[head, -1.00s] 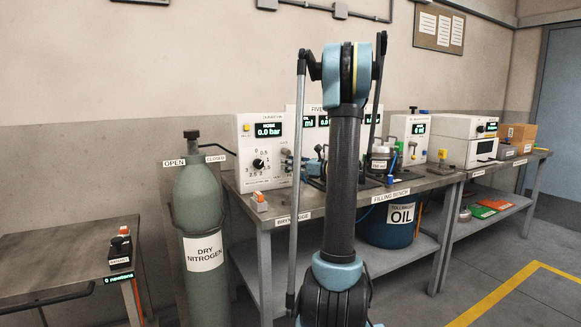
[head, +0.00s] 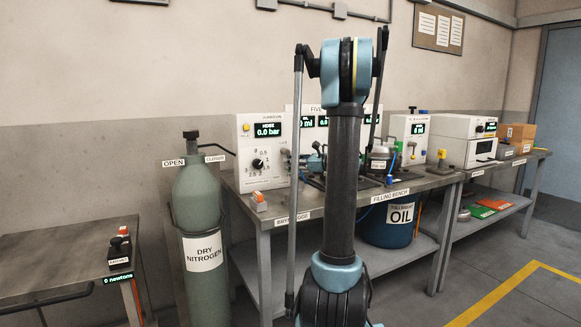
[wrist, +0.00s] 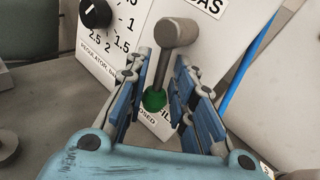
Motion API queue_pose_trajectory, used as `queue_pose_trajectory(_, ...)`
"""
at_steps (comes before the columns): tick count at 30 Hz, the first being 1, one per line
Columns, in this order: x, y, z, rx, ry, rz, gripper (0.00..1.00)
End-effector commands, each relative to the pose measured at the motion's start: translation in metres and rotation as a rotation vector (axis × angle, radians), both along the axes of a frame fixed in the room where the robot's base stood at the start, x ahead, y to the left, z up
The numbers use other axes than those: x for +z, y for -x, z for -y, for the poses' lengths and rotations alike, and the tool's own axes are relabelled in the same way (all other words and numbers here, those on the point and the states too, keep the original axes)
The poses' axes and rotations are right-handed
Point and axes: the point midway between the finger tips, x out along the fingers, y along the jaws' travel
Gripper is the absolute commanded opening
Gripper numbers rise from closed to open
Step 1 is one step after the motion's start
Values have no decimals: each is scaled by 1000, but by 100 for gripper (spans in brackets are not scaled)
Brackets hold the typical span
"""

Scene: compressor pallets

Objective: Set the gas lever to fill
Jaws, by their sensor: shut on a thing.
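The gas lever (wrist: 163,68) shows in the wrist view as a grey rod with a thick grey cylindrical end and a green round part at its lower end. It leans up and to the right in the picture, in front of a white panel (wrist: 122,45) lettered "GAS". Labels by its lower end are partly covered; one reads "...OSED" and the other seems to begin "FIL". My gripper (wrist: 160,72) has its blue and grey fingers on both sides of the lever and is shut on it. In the head view, my arm hides much of this area.
A black regulator knob (wrist: 96,14) is close to my left finger, and a blue hose (wrist: 250,65) runs at right. In the head view, a green nitrogen cylinder (head: 203,205) stands left of the filling bench (head: 390,197). The hose display (head: 267,130) reads 0.0 bar.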

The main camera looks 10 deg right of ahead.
Motion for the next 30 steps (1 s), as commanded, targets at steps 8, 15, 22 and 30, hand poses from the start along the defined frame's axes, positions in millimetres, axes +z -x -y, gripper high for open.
queue_pose_trajectory(8,5,-2,8,1,216,68,0)
queue_pose_trajectory(15,9,-4,13,2,364,116,0)
queue_pose_trajectory(22,12,-5,16,1,449,144,0)
queue_pose_trajectory(30,13,-6,17,0,479,155,0)
